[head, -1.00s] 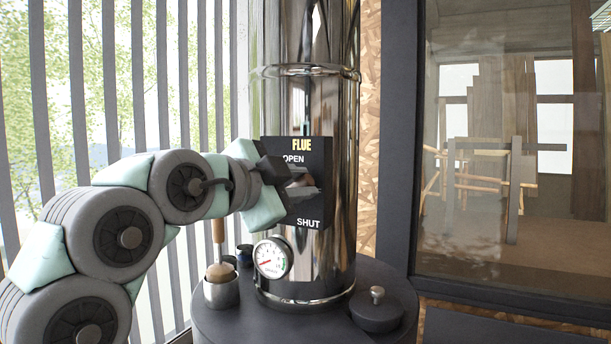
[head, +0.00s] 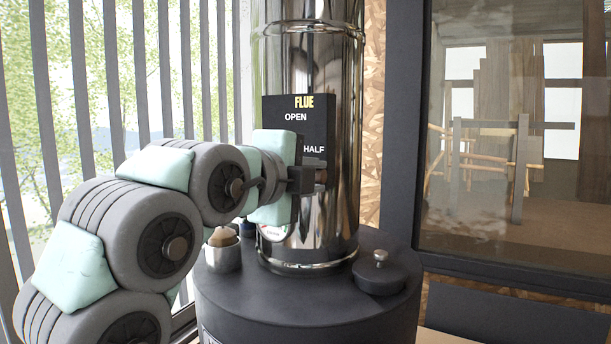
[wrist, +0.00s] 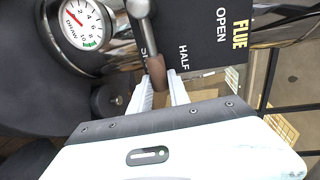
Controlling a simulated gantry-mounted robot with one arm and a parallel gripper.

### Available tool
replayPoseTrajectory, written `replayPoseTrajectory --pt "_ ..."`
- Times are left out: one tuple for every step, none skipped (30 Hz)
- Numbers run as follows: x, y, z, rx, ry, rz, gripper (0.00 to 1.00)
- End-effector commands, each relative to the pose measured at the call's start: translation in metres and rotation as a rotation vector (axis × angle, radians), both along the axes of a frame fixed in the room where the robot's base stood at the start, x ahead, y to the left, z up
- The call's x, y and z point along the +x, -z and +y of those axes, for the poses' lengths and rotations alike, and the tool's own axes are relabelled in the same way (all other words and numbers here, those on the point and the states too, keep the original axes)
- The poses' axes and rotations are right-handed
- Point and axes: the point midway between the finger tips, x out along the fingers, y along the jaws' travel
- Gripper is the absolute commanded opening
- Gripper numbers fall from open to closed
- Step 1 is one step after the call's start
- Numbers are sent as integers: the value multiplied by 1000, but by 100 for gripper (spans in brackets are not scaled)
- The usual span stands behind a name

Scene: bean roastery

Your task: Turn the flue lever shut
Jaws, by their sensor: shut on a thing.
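The flue panel (head: 301,112) is a black plate on the shiny flue pipe (head: 312,60), lettered FLUE, OPEN and HALF in the head view. In the wrist view the panel (wrist: 205,50) also shows part of a third label beside the lever. The flue lever has a grey metal arm (wrist: 143,28) and a brown grip (wrist: 157,74). My gripper (head: 312,180) is at the panel's lower part, below HALF, and hides the lever's far side. In the wrist view my gripper's fingers (wrist: 163,92) are shut on the lever's brown grip, one on each side.
A round draw gauge (wrist: 82,24) sits on the pipe close to the lever, partly hidden by my wrist in the head view. Below are a dark drum top (head: 320,295), a knobbed lid (head: 380,274) and a metal cup (head: 222,256). A window frame (head: 400,150) stands to the right.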

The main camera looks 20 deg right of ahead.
Motion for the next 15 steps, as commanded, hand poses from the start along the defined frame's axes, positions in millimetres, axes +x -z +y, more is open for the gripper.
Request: replayPoseTrajectory --pt "-1 1 -1 4 3 -5 0" --pt "-1 1 -1 6 2 -7 0" --pt "-1 1 -2 7 3 -8 0" --pt "-1 1 -2 9 3 -8 0" --pt "-1 1 -2 9 3 -9 0" --pt "-1 1 -2 9 3 -9 0" --pt "-1 1 -2 9 3 -9 0" --pt "-1 1 -2 9 3 -9 0" --pt "-1 1 -2 10 3 -8 0" --pt "-1 1 -2 10 3 -8 0" --pt "-1 2 -2 10 3 -8 0" --pt "-1 2 -2 10 3 -8 0" --pt "-1 2 -2 10 3 -8 0" --pt "-1 2 -2 10 3 -7 23" --pt "-1 2 -2 9 3 -7 26"
